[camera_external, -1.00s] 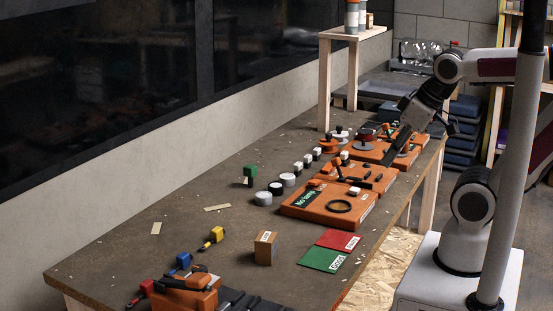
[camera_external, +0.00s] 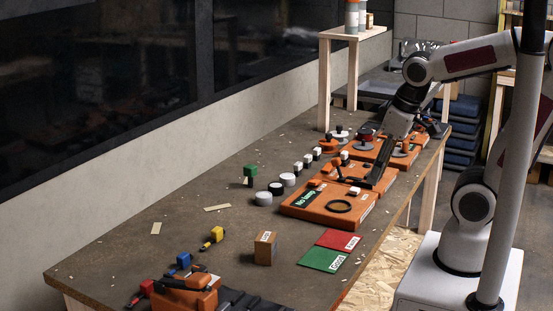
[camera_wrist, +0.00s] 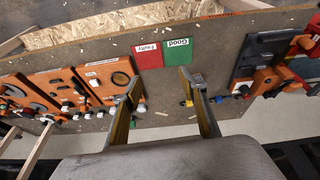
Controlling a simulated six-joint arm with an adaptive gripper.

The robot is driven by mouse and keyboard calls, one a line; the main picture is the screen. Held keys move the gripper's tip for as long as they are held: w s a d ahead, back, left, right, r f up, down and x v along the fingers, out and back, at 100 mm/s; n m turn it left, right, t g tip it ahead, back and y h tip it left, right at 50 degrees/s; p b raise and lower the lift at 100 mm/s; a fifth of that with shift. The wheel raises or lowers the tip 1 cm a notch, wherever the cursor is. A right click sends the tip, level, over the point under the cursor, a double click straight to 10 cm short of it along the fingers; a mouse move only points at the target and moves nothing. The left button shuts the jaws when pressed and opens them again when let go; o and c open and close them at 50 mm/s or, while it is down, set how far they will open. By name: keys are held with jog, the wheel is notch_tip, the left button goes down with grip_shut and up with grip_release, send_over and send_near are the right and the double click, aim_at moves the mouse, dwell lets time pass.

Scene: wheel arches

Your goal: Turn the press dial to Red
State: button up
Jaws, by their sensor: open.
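Several orange stations stand in a row along the table. The nearest one (camera_external: 318,212) has a dark display reading something like "No lamp" and a black ring. The middle station (camera_external: 328,174) carries a black lever and small white parts, and a farther station (camera_external: 365,156) has round knobs. I cannot tell which part is the press dial or its setting. My gripper (camera_external: 377,180) hangs with dark fingers pointing down over the middle station, partly hiding it. In the wrist view my gripper (camera_wrist: 158,82) shows two spread fingers with nothing between them.
A red card (camera_external: 338,239) and a green card (camera_external: 322,259) lie at the table's right edge beside a wooden block (camera_external: 265,248). Several white, grey and green pieces lie left of the stations. A wooden shelf stand (camera_external: 324,85) rises at the back.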

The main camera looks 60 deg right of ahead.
jog(key=w+d+f+n+t+h, duration=0.1)
jog(key=w+d+n, duration=0.1)
jog(key=w, duration=0.9)
jog(key=w+d+f+n+t+h, duration=0.1)
jog(key=w+n+h, duration=0.1)
jog(key=w, duration=0.9)
jog(key=w+a+f+n+t+y, duration=0.15)
jog(key=w+a, duration=0.25)
jog(key=w, duration=0.5)
jog(key=w+a+f+n+t+y, duration=0.1)
jog(key=w+a+n+t, duration=0.2)
jog(key=w, duration=0.5)
jog(key=w+a+f+n+g+y, duration=0.1)
jog(key=w+a+f+n+y, duration=0.2)
jog(key=a, duration=0.5)
jog(key=w+a+f+n+g+y, duration=0.2)
jog(key=a+f+n+y, duration=0.15)
jog(key=a, duration=0.55)
jog(key=s+a+f+n+g+y, duration=0.1)
jog(key=s+a+n+g, duration=0.1)
jog(key=s, duration=0.4)
jog(key=s+a+f+n+g+y, duration=0.1)
jog(key=s+a+n+g+y, duration=0.1)
jog(key=s+a+g, duration=0.3)
jog(key=shift+s+g, duration=0.65)
jog(key=shift+s, duration=0.55)
